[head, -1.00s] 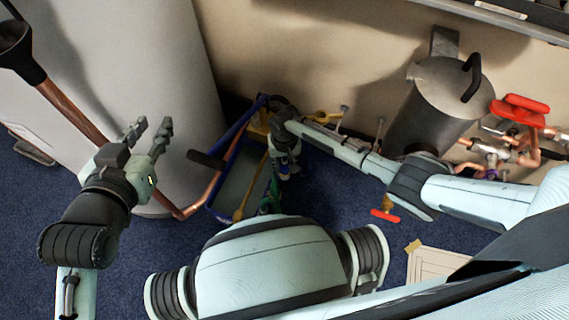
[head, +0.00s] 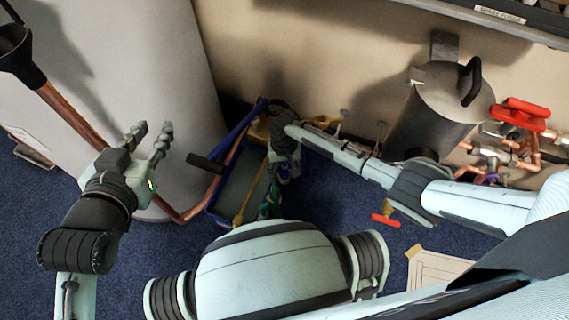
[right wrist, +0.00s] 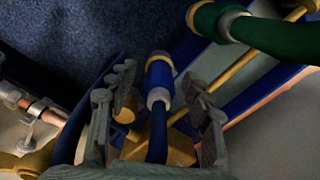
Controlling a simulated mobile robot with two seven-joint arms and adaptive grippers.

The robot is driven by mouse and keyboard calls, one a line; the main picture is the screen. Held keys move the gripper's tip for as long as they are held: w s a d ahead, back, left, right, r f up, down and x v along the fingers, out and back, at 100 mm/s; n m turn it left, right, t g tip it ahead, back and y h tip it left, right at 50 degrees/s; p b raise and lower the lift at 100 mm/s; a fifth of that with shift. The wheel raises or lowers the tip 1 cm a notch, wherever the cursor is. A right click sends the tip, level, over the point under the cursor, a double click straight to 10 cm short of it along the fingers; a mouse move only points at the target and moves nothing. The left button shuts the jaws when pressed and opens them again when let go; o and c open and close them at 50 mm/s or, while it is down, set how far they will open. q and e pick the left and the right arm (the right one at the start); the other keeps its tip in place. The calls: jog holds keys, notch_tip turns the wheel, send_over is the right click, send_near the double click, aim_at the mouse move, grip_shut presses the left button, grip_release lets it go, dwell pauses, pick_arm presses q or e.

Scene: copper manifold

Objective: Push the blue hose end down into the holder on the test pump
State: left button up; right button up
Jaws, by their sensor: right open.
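The test pump (head: 213,216) is a blue trough on the floor with a black-gripped lever and brass parts. My right gripper (head: 283,172) points down over it and hides part of it. In the right wrist view, the blue hose end (right wrist: 158,82), with a brass band and pale collar, lies between the open fingers of my right gripper (right wrist: 158,105). I see gaps on both sides of it. Brass pump parts (right wrist: 178,150) show behind it; I cannot clearly make out the holder or whether the end sits in it. My left gripper (head: 150,146) is open and empty, away from the pump.
A green hose (right wrist: 255,35) crosses near the pump. A large pale cylinder (head: 155,60) and a copper pipe (head: 70,115) stand at left. A grey tank (head: 430,105) and red-handled valve pipework (head: 520,112) stand at right.

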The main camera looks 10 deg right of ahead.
notch_tip(320, 180, up, 12)
jog(key=shift+f, duration=0.1)
dwell(0.7)
